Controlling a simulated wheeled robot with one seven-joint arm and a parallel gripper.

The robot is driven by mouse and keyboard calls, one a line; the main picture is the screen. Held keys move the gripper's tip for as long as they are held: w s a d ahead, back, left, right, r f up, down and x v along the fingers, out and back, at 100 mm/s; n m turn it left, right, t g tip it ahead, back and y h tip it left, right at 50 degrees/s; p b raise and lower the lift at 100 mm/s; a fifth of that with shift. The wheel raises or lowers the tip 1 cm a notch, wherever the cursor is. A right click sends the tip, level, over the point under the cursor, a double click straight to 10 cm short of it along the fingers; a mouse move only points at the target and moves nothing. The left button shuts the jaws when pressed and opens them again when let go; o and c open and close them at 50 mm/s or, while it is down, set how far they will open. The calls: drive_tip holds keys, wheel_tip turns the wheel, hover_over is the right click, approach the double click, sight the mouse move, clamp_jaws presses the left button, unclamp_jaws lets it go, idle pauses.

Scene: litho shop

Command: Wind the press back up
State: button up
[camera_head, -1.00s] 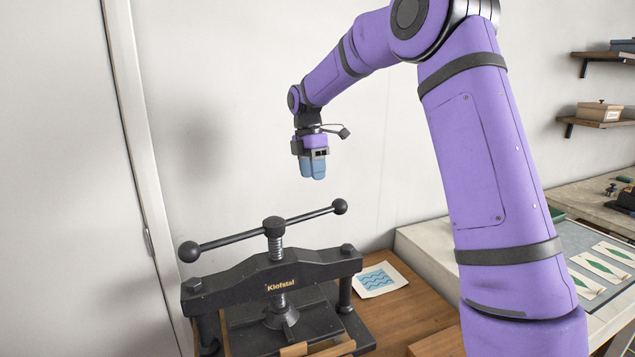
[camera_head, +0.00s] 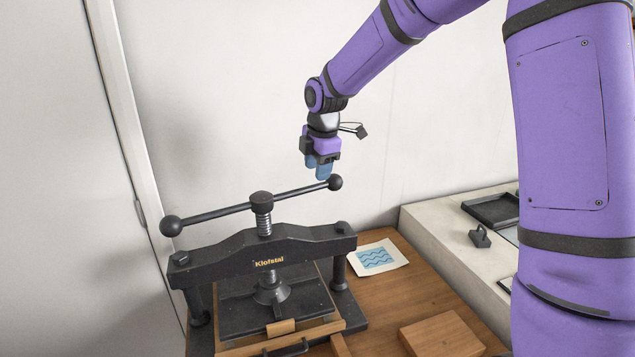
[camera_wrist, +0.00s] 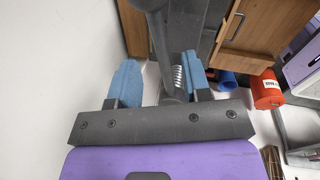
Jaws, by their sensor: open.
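The black press (camera_head: 230,249), marked "Klofstal", stands on a wooden bench in the head view. Its handle bar (camera_head: 222,213) lies across the top of a threaded screw (camera_head: 264,222), with a ball knob at each end. The right knob (camera_head: 335,182) is nearest my gripper. The platen (camera_head: 270,308) sits low under the beam. My gripper (camera_head: 319,175) points down with blue fingers, open, close to the right end of the bar. In the wrist view the bar (camera_wrist: 160,45) passes between the two spread fingers (camera_wrist: 160,84). I cannot tell whether they touch it.
A print with blue waves (camera_head: 377,258) lies on the bench right of the press. A wooden block (camera_head: 440,335) is nearer the front. A pale counter (camera_head: 440,235) with a dark tray (camera_head: 492,210) stands at right. The wall and door are close behind and left.

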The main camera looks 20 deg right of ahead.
sight(315, 185)
drive_tip(key=shift+w+a+f, duration=0.1)
drive_tip(key=shift+w+f, duration=0.15)
drive_tip(key=shift+f, duration=0.95)
drive_tip(key=shift+w+f, duration=0.2)
drive_tip(key=shift+f, duration=0.95)
clamp_jaws()
